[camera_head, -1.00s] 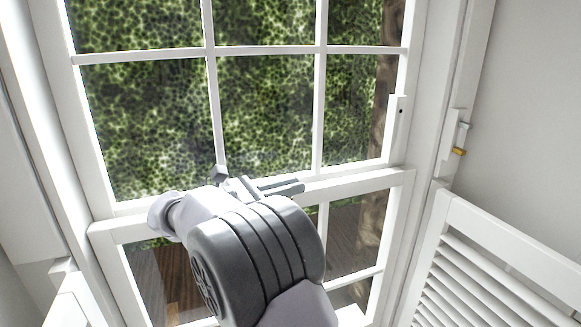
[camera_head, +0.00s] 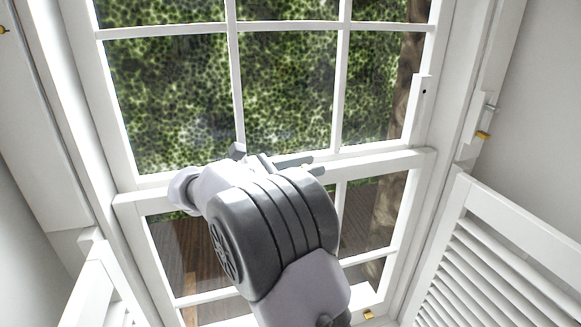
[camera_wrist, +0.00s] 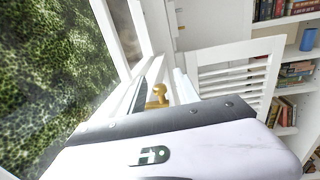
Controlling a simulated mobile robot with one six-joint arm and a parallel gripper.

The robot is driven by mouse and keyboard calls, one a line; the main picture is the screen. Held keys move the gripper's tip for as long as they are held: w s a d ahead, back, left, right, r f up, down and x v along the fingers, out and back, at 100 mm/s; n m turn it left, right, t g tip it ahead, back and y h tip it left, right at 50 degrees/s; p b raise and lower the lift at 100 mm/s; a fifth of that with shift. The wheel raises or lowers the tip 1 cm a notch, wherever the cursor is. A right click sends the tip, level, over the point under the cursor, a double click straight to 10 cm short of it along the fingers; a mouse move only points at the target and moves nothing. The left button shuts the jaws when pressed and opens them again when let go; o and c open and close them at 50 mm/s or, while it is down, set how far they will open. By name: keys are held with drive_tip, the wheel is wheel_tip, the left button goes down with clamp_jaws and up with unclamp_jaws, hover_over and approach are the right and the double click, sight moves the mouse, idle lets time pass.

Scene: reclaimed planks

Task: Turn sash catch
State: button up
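The sash catch (camera_wrist: 157,95) is a small brass piece, seen in the wrist view on the white window rail. It shows between the two fingers of my gripper (camera_wrist: 160,88), which are apart. I cannot tell whether either finger touches it. In the head view my gripper (camera_head: 288,164) lies at the meeting rail (camera_head: 385,163) of the white sash window, fingers pointing right. The catch is hidden there behind my gripper and arm.
A white louvred shutter (camera_head: 510,245) stands open at right, another (camera_head: 100,285) at lower left. A brass-tipped fitting (camera_head: 482,135) is on the right frame. A brass piece (camera_head: 368,314) is at the lower sash's bottom. A bookshelf (camera_wrist: 290,85) shows in the wrist view.

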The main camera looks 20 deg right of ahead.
drive_tip(key=s+a+p, duration=0.2)
drive_tip(key=a+p, duration=1.5)
drive_tip(key=p, duration=0.1)
drive_tip(key=shift+p, duration=0.35)
